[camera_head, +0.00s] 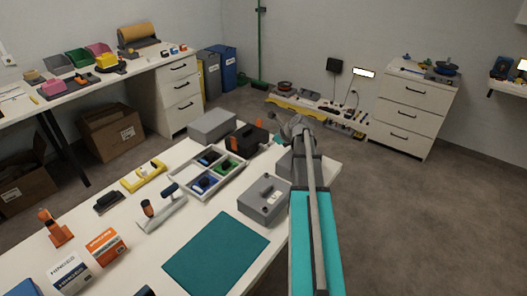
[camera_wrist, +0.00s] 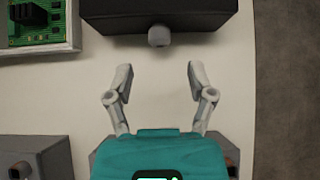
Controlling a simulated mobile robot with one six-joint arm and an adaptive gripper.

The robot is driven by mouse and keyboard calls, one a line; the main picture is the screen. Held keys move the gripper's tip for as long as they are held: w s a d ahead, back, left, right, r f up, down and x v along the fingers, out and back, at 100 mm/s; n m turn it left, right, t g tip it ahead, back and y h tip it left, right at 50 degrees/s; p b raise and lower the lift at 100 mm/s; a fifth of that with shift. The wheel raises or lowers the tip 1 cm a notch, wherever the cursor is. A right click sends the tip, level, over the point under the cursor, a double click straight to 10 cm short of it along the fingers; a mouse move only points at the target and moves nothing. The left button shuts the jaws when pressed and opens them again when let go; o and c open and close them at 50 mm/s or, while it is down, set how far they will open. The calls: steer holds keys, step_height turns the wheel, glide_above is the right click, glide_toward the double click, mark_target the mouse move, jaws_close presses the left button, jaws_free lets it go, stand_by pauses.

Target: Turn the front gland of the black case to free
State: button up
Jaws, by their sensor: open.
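The black case (camera_head: 246,139) stands near the far right end of the white table, with an orange part on it. In the wrist view the black case (camera_wrist: 195,14) fills the top middle. Its front gland (camera_wrist: 159,37), a short grey round stub, sticks out of the near face. My gripper (camera_wrist: 159,68) is open, its two grey fingers spread, with empty space between them. The gland lies just ahead of the fingertips, roughly centred between them and not touched. In the head view my arm mostly hides the gripper and the gland cannot be seen.
A tray (camera_head: 236,177) with green and blue parts stands left of the case. A grey box (camera_head: 212,125) stands behind it, and another grey box (camera_head: 263,203) nearer. Grey boxes (camera_wrist: 40,157) flank my gripper's body low in the wrist view. The table's right edge is close.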

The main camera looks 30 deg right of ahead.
mark_target(261, 147)
steer(key=shift+b+x, duration=1.6)
steer(key=shift+x, duration=1.1)
steer(key=shift+s+a, duration=0.1)
jaws_close()
